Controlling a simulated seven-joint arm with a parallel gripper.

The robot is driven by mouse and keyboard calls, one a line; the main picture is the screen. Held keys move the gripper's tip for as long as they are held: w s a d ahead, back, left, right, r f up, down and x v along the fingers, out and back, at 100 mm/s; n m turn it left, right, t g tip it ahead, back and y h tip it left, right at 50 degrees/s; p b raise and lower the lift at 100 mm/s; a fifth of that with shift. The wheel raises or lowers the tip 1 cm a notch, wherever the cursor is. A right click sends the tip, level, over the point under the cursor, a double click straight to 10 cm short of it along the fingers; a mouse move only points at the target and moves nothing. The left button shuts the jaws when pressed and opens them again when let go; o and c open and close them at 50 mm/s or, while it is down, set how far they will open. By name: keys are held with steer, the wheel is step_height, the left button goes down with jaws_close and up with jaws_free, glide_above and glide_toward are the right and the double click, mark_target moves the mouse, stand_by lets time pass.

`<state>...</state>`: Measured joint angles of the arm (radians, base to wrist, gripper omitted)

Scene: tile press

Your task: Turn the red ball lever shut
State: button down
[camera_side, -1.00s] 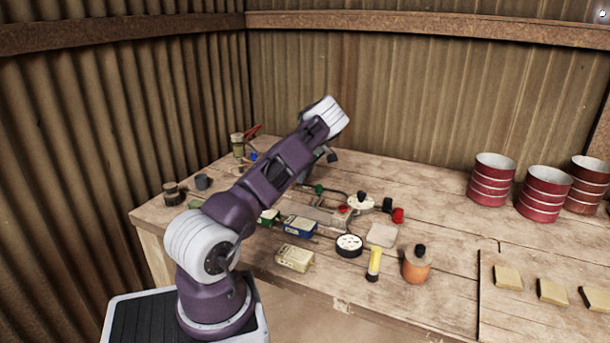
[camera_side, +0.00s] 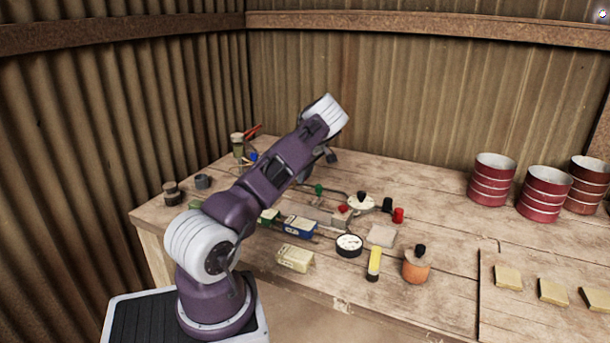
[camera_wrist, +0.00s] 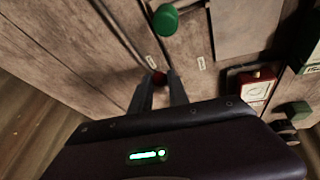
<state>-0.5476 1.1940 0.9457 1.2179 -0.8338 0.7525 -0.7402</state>
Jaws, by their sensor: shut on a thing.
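A thin rod runs from near the ball up toward the upper left. In the side view my arm hides the gripper and the ball, so the lever's full angle cannot be told there.
A green knob (camera_wrist: 165,19) stands just beyond the ball. A red-and-white box (camera_wrist: 254,90) and a green block (camera_wrist: 292,112) lie to the right.

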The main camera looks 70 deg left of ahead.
steer(key=s+m+t, duration=0.1)
steer(key=m, duration=0.1)
steer(key=s+d+m+t, duration=0.1)
steer(key=m, duration=0.1)
steer(key=shift+s+d+r+m, duration=0.1)
steer(key=shift+s+d+m, duration=0.05)
steer(key=shift+s+m, duration=0.2)
steer(key=s+m, duration=0.1)
steer(key=m, duration=0.1)
steer(key=s+m+t+h, duration=0.1)
steer(key=m, duration=0.1)
steer(key=shift+s+d+m+t, duration=0.1)
steer(key=shift+s+m+t, duration=0.2)
steer(key=shift+s, duration=0.1)
steer(key=s+m, duration=0.1)
steer(key=m, duration=0.1)
steer(key=s+a+m+t+h, duration=0.1)
steer(key=m, duration=0.1)
steer(key=shift+s+h, duration=0.25)
steer(key=shift+h, duration=0.05)
steer(key=shift+s+a+m+t+h, duration=0.15)
steer(key=shift+s+a+m+h, duration=0.15)
steer(key=shift+m, duration=0.45)
steer(key=shift+s+a+m+t+h, duration=0.15)
steer(key=shift+s+m+t+h, duration=0.15)
steer(key=shift+m, duration=0.45)
steer(key=shift+s+a+m+t+h, duration=0.1)
steer(key=shift+s+a+m+h, duration=0.2)
steer(key=shift+m, duration=0.45)
steer(key=shift+s, duration=0.1)
